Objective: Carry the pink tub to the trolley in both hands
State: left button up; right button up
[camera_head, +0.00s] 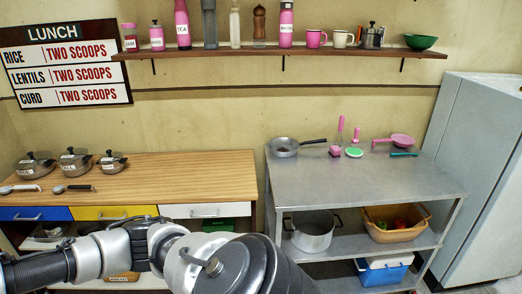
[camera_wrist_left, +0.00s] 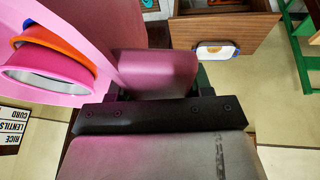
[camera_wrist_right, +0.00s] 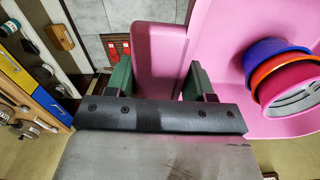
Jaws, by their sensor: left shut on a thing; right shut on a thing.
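The pink tub (camera_wrist_left: 95,20) fills the upper left of the left wrist view, and its wall (camera_wrist_right: 215,60) shows at the right of the right wrist view. Inside it are stacked blue, orange and pink bowls (camera_wrist_right: 282,85). My left gripper (camera_wrist_left: 157,78) is shut on one pink handle of the tub. My right gripper (camera_wrist_right: 158,72) is shut on the other handle, between its green fingers. The grey metal trolley (camera_head: 350,185) stands at the right in the head view. The tub and both grippers are out of the head view.
On the trolley's top are a frying pan (camera_head: 285,147), pink and green utensils (camera_head: 354,152) and a pink ladle (camera_head: 400,140); its front top is clear. Lower shelves hold a pot (camera_head: 313,230), a brown basket (camera_head: 395,222) and a blue box (camera_head: 383,272). A wooden counter (camera_head: 180,175) stands left.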

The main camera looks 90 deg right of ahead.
aim_at(364, 176)
jog(key=l+z, duration=0.15)
jog(key=z, duration=2.5)
jog(key=i+l, duration=0.6)
jog(key=l, duration=0.25)
jog(key=i+l+z, duration=0.1)
jog(key=i+l, duration=0.5)
jog(key=l, duration=0.2)
jog(key=i+l, duration=0.65)
jog(key=l, duration=0.15)
